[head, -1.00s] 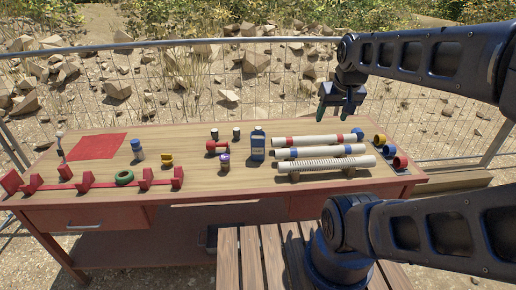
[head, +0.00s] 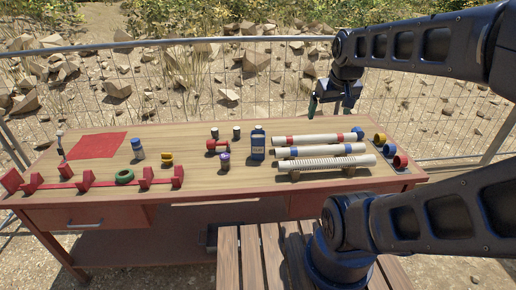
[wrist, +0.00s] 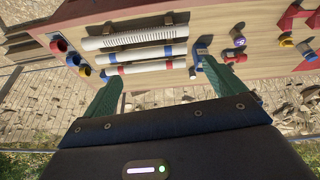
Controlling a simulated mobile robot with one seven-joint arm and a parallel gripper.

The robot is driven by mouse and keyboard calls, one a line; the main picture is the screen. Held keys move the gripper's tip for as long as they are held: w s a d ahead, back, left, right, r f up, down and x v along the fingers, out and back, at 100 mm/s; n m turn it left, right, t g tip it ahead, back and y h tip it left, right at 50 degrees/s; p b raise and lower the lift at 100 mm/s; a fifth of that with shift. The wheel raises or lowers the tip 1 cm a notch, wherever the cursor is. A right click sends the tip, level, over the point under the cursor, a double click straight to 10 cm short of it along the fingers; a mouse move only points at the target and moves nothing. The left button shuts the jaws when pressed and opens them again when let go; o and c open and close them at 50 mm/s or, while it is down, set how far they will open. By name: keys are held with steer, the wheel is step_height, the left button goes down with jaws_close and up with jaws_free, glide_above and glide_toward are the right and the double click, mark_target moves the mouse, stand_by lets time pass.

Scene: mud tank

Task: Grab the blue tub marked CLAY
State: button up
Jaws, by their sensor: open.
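The blue tub (head: 258,148) with a pale label stands upright on the wooden table, right of centre, in the head view. The label's print is small but seems to read CLAY. My gripper (head: 330,106) is open and empty, in the air above the table's back right part, up and to the right of the tub. In the wrist view my gripper's green fingers (wrist: 160,88) are spread wide. There the tub (wrist: 201,48) shows just beyond the right finger, which partly hides it.
White pipes (head: 320,152) on a rack lie close right of the tub. A wire fence (head: 180,85) runs behind the table.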

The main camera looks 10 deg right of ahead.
steer(key=w+a+f+n+g, duration=0.1)
steer(key=w+a+n, duration=0.1)
steer(key=w+n, duration=0.6)
steer(key=n+g+h, duration=0.1)
steer(key=n+h, duration=0.1)
steer(key=n, duration=1.5)
glide_above(258, 146)
steer(key=w+a, duration=0.2)
step_height(258, 146, down, 20)
steer(key=x, duration=1.1)
steer(key=shift+s+d, duration=0.3)
steer(key=shift+d, duration=0.05)
steer(key=shift+r, duration=0.1)
steer(key=c, duration=1.7)
